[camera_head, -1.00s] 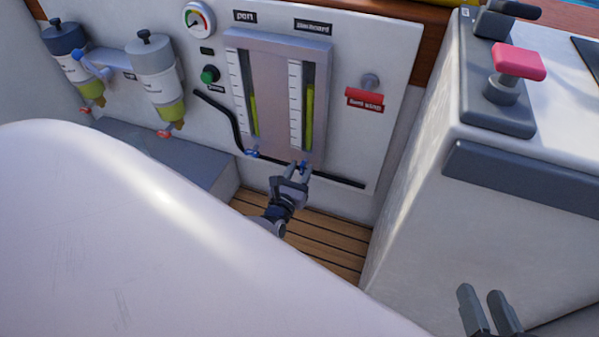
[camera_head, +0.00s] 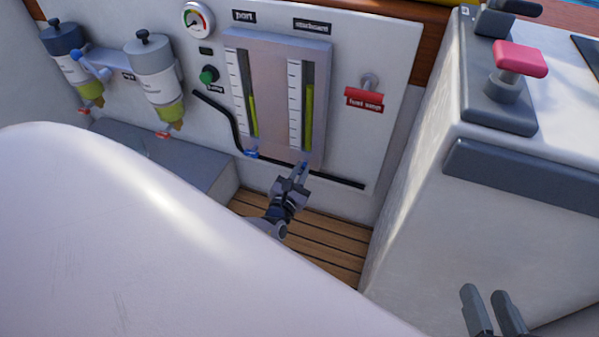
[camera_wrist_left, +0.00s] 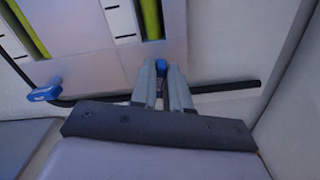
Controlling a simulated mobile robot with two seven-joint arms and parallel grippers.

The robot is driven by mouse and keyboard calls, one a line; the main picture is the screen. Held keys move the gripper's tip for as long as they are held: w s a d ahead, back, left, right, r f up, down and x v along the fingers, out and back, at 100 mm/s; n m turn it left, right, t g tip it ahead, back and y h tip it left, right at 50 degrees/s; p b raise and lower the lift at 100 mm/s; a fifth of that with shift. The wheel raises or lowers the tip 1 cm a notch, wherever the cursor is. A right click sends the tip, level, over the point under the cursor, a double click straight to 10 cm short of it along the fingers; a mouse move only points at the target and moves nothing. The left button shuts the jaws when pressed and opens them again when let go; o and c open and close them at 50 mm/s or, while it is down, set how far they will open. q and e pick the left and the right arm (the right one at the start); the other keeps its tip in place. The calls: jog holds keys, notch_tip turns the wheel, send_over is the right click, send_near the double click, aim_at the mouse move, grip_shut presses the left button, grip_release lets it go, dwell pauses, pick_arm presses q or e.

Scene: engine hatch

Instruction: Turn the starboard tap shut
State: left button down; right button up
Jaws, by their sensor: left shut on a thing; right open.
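The starboard tap is a small blue handle (camera_wrist_left: 161,66) below the starboard sight tube (camera_head: 308,95), the right one of two on the panel. My left gripper (camera_head: 302,170) is at this tap, its fingers close together; it also shows in the left wrist view (camera_wrist_left: 162,80). Its fingers are shut on the blue handle, which they mostly hide, so the handle's angle is hard to tell. The port tap (camera_head: 251,154) is blue and sits under the left tube; it also shows in the left wrist view (camera_wrist_left: 45,90). My right gripper (camera_head: 495,310) is open and empty at the bottom right.
A black hose (camera_head: 340,179) runs along the panel's lower edge behind the taps. A white console (camera_head: 430,200) with a red-handled lever (camera_head: 519,61) stands to the right. Two filters (camera_head: 153,75) hang at the left. Slatted floor (camera_head: 325,245) lies below.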

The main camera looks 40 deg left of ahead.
pick_arm(q)
jog(key=m, duration=0.3)
jog(key=shift+d+f, duration=0.15)
jog(key=m, duration=0.3)
jog(key=shift+d+f+m, duration=0.1)
jog(key=shift+m, duration=0.2)
jog(key=m, duration=0.4)
jog(key=shift+d+f, duration=0.1)
jog(key=shift+f, duration=0.1)
jog(key=shift+f+m, duration=0.1)
jog(key=shift+m, duration=1.6)
jog(key=c, duration=1.1)
grip_release()
jog(key=shift+c, duration=0.2)
